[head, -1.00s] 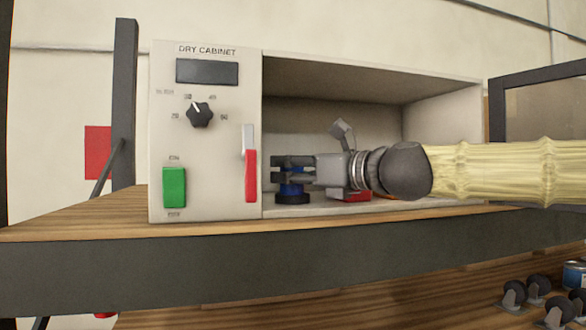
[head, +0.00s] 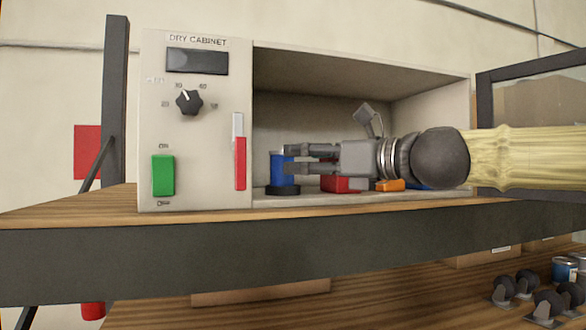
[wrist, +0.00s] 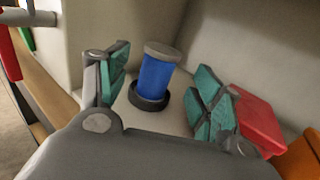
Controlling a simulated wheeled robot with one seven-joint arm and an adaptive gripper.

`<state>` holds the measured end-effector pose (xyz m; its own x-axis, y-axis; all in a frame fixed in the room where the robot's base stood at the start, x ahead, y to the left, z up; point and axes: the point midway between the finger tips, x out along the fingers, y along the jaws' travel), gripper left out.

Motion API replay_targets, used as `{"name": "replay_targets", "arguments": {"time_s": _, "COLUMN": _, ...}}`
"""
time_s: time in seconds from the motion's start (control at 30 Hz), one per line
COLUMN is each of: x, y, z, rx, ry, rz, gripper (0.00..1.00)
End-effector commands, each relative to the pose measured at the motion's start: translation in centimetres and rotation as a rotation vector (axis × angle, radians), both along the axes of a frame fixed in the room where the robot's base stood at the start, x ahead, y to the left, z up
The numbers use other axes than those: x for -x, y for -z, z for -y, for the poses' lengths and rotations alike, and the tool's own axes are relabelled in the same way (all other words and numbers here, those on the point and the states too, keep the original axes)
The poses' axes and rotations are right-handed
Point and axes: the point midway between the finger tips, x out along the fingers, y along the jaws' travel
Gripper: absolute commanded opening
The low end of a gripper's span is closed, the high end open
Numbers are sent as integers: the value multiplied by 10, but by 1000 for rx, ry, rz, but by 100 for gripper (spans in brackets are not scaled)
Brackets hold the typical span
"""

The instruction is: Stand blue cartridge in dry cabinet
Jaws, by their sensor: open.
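The blue cartridge (head: 281,168) stands upright on the floor of the dry cabinet (head: 360,58), near the left side of its opening. It has a dark round base and a grey cap, clear in the wrist view (wrist: 156,78). My gripper (head: 290,160) is open, with its fingers pointing left just to the right of the cartridge. In the wrist view the teal-padded fingers (wrist: 160,100) are spread wide, with the cartridge standing beyond and between them, apart from the pads.
A red block (head: 342,184) and an orange block (head: 390,185) lie on the cabinet floor below my gripper. A bit of another blue thing shows beside the orange one. The cabinet's control panel (head: 195,120) is to the left. The dark-framed door (head: 490,120) stands open at right.

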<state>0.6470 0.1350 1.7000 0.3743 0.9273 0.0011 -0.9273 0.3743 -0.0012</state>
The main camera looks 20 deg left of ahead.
Motion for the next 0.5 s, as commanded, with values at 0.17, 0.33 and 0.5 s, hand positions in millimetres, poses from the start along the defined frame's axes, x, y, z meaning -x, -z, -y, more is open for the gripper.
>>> {"name": "replay_targets", "arguments": {"time_s": 0.17, "x": 10, "y": 2, "z": 25, "rx": 0, "ry": 1, "rz": 1, "gripper": 66}}
{"name": "replay_targets", "arguments": {"time_s": 0.33, "x": 17, "y": 1, "z": 42, "rx": 1, "ry": 1, "rz": 0, "gripper": 66}}
{"name": "replay_targets", "arguments": {"time_s": 0.5, "x": 21, "y": 1, "z": 51, "rx": 1, "ry": 0, "rz": 0, "gripper": 66}}
